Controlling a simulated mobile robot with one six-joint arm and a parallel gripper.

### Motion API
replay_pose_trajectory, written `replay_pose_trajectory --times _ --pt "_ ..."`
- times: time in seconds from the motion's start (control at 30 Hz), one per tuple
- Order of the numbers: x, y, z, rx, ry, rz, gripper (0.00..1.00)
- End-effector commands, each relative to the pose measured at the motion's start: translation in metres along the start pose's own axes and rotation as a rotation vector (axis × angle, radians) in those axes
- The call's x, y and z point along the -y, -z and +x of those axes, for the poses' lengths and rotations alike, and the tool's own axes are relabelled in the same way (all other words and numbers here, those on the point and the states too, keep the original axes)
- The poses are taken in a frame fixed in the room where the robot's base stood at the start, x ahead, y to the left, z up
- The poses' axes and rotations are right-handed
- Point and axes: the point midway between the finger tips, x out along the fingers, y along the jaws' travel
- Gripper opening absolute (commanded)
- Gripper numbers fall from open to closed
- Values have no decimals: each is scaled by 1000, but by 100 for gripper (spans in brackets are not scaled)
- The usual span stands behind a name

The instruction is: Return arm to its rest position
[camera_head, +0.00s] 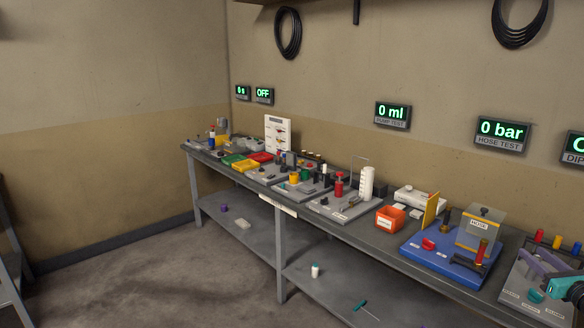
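A teal and dark grey part of my arm (563,288) shows at the lower right edge, over the grey board (522,295) at the near end of the bench. Purple pieces (541,264) lie just up and left of it. They look like the fingers of my gripper, but I cannot make out their tips or whether anything is between them. The rest of the arm is cut off by the frame.
A long grey bench (330,222) runs along the wall, crowded with test boards. A blue board (440,262) with a clear HOSE box (481,228) and an orange bin (390,218) stand left of the arm. Wall displays (502,134) hang above. The floor (150,285) is clear.

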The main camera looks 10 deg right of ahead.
Motion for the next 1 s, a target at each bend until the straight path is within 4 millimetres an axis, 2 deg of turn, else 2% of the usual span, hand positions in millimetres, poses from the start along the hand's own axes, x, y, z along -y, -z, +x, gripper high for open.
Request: replay_pose_trajectory --times 0.27,0.47,0.7,1.0 --pt "-42 21 26 -57 -71 -93 39" --pt "-89 46 50 -115 -154 -200 39" --pt "-183 92 83 -207 -333 -420 39" --pt "-301 153 101 -285 -591 -724 39"
